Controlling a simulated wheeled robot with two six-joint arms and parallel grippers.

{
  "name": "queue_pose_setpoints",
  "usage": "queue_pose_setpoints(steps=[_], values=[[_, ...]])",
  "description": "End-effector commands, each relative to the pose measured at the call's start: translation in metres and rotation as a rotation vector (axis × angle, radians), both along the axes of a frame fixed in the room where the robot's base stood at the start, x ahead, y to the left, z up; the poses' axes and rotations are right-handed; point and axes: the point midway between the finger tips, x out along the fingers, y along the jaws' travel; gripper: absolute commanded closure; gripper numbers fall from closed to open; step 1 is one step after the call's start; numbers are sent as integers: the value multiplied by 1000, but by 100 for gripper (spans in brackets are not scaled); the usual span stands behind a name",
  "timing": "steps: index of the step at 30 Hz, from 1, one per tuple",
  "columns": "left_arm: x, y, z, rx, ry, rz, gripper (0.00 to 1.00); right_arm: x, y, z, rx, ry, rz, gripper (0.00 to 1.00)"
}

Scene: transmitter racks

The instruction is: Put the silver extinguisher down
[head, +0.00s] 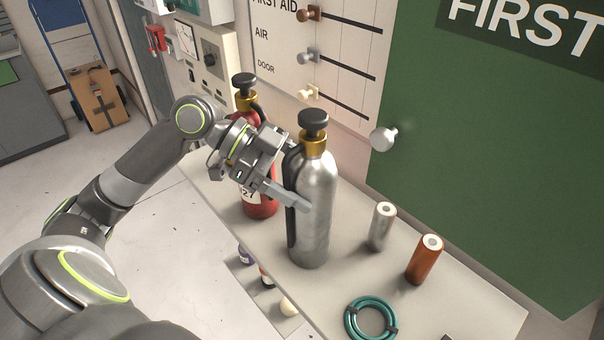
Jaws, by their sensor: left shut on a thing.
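The silver extinguisher (316,215) has a brass collar and a black top. It is upright over the pale bench (430,300), with its base at or very close to the surface; I cannot tell whether it touches. My left gripper (296,198) comes in from the left and is shut on the extinguisher's body, partly hiding its left side. A red extinguisher (260,200) stands behind and to the left on the bench, partly hidden by my gripper. My right gripper does not show.
A small silver cylinder (382,227) and a copper one (424,260) stand to the right. A coiled teal hose (371,320) lies in front. A green FIRST-labelled door (490,150) with a round knob (384,139) rises behind. Small items (288,307) sit below the bench's left edge.

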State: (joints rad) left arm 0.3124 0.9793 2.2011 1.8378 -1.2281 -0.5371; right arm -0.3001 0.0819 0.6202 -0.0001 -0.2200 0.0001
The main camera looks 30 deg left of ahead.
Motion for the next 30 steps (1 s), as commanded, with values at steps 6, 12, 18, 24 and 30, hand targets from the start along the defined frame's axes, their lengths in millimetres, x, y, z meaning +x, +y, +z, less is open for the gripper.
queue_pose_setpoints(steps=[6,12,18,24,30], values=[[0,0,-2,0,0,0,14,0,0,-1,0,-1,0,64],[0,0,-2,0,0,0,5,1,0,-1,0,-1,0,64],[0,0,1,0,0,0,5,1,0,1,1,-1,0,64],[-2,9,3,5,2,1,5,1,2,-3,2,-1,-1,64],[-5,24,12,7,2,4,5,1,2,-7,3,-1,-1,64]])
